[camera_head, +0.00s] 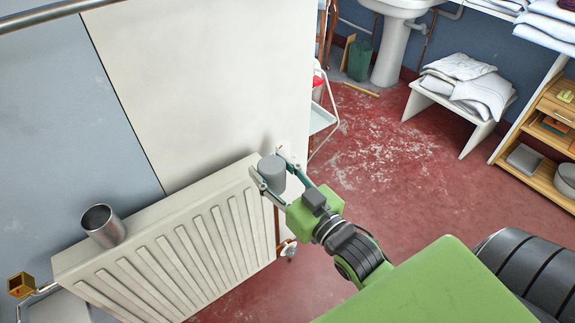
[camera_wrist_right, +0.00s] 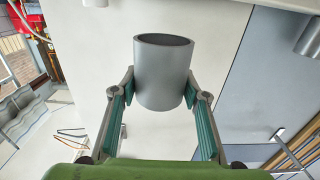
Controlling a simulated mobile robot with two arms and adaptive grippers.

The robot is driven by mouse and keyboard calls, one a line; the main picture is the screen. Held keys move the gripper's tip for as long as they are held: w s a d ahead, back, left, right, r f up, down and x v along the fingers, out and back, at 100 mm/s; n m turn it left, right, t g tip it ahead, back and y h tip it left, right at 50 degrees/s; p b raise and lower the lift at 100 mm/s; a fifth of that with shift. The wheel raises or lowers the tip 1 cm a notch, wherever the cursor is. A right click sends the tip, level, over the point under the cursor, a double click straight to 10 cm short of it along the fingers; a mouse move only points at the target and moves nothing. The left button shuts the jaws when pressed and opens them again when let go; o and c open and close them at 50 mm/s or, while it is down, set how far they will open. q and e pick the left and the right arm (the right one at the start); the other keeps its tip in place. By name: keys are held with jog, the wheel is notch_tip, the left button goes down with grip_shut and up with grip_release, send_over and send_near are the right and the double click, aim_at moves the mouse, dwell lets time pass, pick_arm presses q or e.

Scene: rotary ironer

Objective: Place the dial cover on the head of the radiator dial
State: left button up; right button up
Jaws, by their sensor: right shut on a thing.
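The dial cover (camera_head: 272,172) is a grey hollow cylinder. My right gripper (camera_head: 272,182) is shut on it, above the right end of the white radiator (camera_head: 150,270). In the right wrist view the cover (camera_wrist_right: 163,75) sits between the two teal-padded fingers (camera_wrist_right: 160,105), its open rim facing up in the picture. Low at the radiator's right end is a small pale fitting (camera_head: 288,248) on a copper pipe. I cannot tell for sure which of these is the dial. My left gripper is not in view.
A metal cup (camera_head: 103,226) stands on the radiator's left top. A white panel (camera_head: 205,80) rises behind it. A white trolley (camera_head: 322,118) is just beyond the gripper. A low bench (camera_head: 421,100) with folded linen stands further back; the red floor between is clear.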

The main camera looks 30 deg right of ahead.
jog(key=w+d+f+b, duration=0.1)
jog(key=w+d+b, duration=0.25)
jog(key=w, duration=0.35)
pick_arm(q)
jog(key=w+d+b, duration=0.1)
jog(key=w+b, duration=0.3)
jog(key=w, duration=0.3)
pick_arm(e)
notch_tip(320, 180, up, 3)
send_over(283, 145)
jog(key=shift+s+a+f, duration=0.1)
jog(key=shift+a, duration=0.15)
jog(key=shift+d, duration=0.2)
notch_tip(283, 145, down, 6)
jog(key=shift+r+b, duration=0.2)
jog(key=shift+b, duration=0.4)
notch_tip(283, 145, down, 3)
jog(key=shift+f+b, duration=0.2)
jog(key=shift+b, duration=0.25)
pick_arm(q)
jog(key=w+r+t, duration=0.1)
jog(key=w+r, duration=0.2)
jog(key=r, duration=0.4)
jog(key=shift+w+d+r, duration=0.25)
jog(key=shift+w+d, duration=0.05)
pick_arm(e)
jog(key=shift+f, duration=0.2)
jog(key=shift+f, duration=0.1)
